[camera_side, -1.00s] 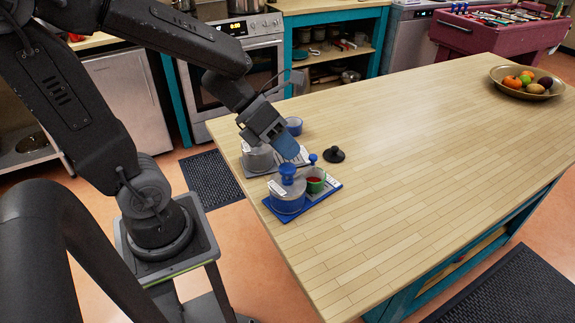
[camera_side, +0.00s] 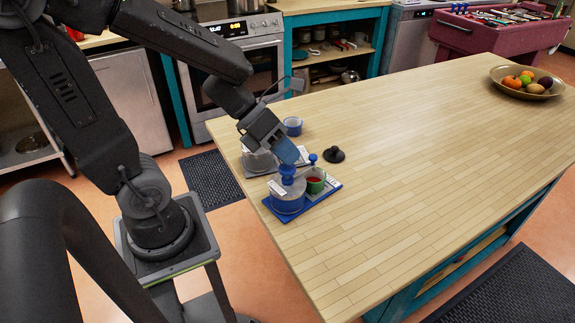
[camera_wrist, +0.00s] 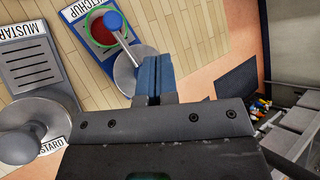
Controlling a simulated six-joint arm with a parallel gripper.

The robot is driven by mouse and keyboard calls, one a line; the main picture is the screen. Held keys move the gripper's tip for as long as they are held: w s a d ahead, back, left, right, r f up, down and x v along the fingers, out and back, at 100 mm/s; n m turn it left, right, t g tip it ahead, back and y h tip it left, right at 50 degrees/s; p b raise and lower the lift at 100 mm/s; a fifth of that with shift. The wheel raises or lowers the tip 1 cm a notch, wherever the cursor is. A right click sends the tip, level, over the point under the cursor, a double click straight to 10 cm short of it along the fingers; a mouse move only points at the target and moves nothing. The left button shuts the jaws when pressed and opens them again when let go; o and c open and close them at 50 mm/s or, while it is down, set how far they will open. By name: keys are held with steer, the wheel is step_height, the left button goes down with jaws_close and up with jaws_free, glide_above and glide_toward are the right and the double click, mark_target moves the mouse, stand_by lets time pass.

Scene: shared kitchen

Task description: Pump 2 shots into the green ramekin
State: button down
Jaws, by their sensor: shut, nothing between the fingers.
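The blue ketchup pump (camera_side: 287,203) stands on a blue tray (camera_side: 325,203); its lid and KETCHUP label also show in the wrist view. The green ramekin (camera_side: 315,184) sits on that tray beside the pump and holds red sauce. In the wrist view the ramekin (camera_wrist: 92,43) is under the blue-tipped end of the pump's spout (camera_wrist: 113,20). My gripper (camera_side: 290,160) is shut and empty, with blue fingers pointing down right above the pump's blue knob (camera_side: 287,174). Whether it touches the knob I cannot tell. In the wrist view the fingers (camera_wrist: 154,78) hide the knob.
A grey mustard pump (camera_wrist: 30,125) stands on a grey tray (camera_wrist: 30,60) next to the ketchup one. A fruit bowl (camera_side: 526,92) is far right; the tabletop between is clear.

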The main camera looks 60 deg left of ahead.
steer(key=shift+f, duration=1)
stand_by(0.8)
steer(key=shift+r, duration=1.7)
steer(key=shift+r, duration=3)
